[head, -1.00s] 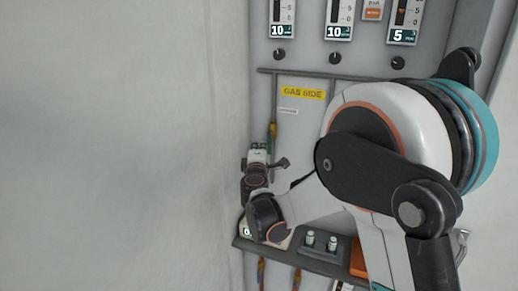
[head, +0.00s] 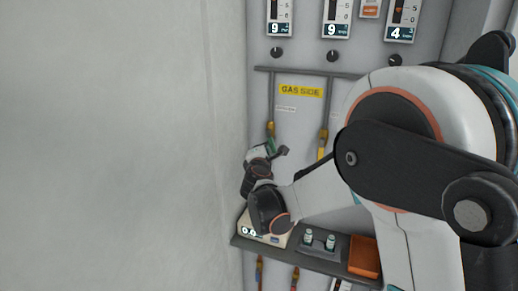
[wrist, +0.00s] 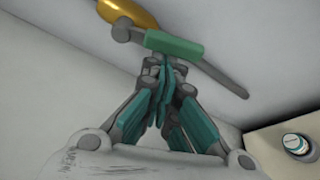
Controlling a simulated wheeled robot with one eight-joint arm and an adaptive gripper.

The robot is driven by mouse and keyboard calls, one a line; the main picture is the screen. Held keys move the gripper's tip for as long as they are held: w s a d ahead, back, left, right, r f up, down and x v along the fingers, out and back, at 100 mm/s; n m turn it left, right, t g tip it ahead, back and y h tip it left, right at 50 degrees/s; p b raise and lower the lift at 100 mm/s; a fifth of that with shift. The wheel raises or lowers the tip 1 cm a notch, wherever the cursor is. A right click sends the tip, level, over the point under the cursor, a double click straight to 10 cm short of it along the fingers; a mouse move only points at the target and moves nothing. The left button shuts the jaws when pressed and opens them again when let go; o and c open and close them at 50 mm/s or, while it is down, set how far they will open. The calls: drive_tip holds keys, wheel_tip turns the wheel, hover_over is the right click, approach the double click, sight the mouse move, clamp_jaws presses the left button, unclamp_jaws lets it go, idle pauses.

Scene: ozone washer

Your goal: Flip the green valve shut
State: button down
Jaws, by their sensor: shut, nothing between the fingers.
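The green valve handle (wrist: 175,46) is in the upper middle of the wrist view, across the tips of my gripper (wrist: 166,68). A yellow fitting (wrist: 128,12) joins it at the upper left, and a grey bar runs from it down to the right. My gripper is shut with its teal fingers together, and the fingertips are at or just under the handle; I cannot tell whether they touch it. In the head view, a little green (head: 271,144) shows below the left yellow fitting (head: 270,129), beside my gripper (head: 262,149), which hides most of the valve.
A second pipe with a yellow fitting (head: 322,152) hangs to the right. A shelf (head: 310,258) below holds a box reading 0.4 (head: 262,236), capped vials (head: 320,240) and an orange block (head: 364,256). Flow gauges (head: 336,20) are above. A plain wall (head: 120,150) is at left.

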sight(272, 148)
drive_tip(key=d+n, duration=0.1)
drive_tip(key=n, duration=0.1)
drive_tip(key=d+n+g+h, duration=0.1)
drive_tip(key=n, duration=0.1)
drive_tip(key=s+d+n+g+h, duration=0.1)
drive_tip(key=shift+r+n+p, duration=0.3)
drive_tip(key=shift+n, duration=0.1)
drive_tip(key=d+r+n+h, duration=0.1)
drive_tip(key=d+n, duration=0.1)
drive_tip(key=n, duration=0.1)
drive_tip(key=shift+s+r+n+g+h+p, duration=0.3)
drive_tip(key=shift+s+r+g+h, duration=0.05)
drive_tip(key=shift+s+g+h, duration=0.05)
drive_tip(key=shift+r, duration=0.1)
drive_tip(key=shift+s, duration=0.1)
idle(0.4)
